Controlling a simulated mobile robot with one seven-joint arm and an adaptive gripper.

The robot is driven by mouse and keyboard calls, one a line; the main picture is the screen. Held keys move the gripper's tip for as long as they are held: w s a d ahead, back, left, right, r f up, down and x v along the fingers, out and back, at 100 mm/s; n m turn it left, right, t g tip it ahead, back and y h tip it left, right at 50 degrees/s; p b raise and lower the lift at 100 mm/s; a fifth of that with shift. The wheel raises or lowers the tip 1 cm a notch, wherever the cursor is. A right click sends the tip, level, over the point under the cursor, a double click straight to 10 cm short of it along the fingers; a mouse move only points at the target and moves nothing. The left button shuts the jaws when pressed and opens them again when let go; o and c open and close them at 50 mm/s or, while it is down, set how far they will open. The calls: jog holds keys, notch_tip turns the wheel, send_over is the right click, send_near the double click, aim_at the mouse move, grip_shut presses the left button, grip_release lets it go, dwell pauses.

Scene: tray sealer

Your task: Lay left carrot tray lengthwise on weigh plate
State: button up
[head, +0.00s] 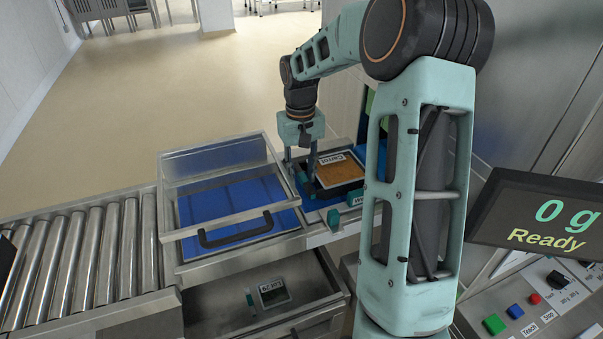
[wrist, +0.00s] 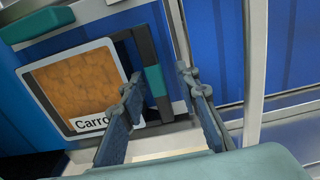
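A dark-rimmed tray with an orange carrot top and a "Carrot" label (head: 340,172) lies on a blue surface to the right of the clear-lidded station in the head view. In the wrist view the carrot tray (wrist: 78,88) fills the left side. My gripper (head: 306,178) points down at the tray's left end. In the wrist view my gripper (wrist: 160,85) is open, its fingers apart on either side of the tray's dark, teal-marked end rim. I cannot tell whether they touch it. I cannot identify the weigh plate; the scale display (head: 548,222) reads 0 g, Ready.
A clear lid with a black handle (head: 235,230) covers a blue bed close left of my gripper. A roller conveyor (head: 85,245) runs further left. An open drawer (head: 215,320) below holds a small labelled object (head: 272,293). A button panel (head: 540,310) stands at right.

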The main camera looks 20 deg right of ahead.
notch_tip(320, 180, up, 12)
jog(key=shift+r, duration=0.15)
dwell(0.5)
jog(key=shift+w, duration=0.1)
dwell(0.3)
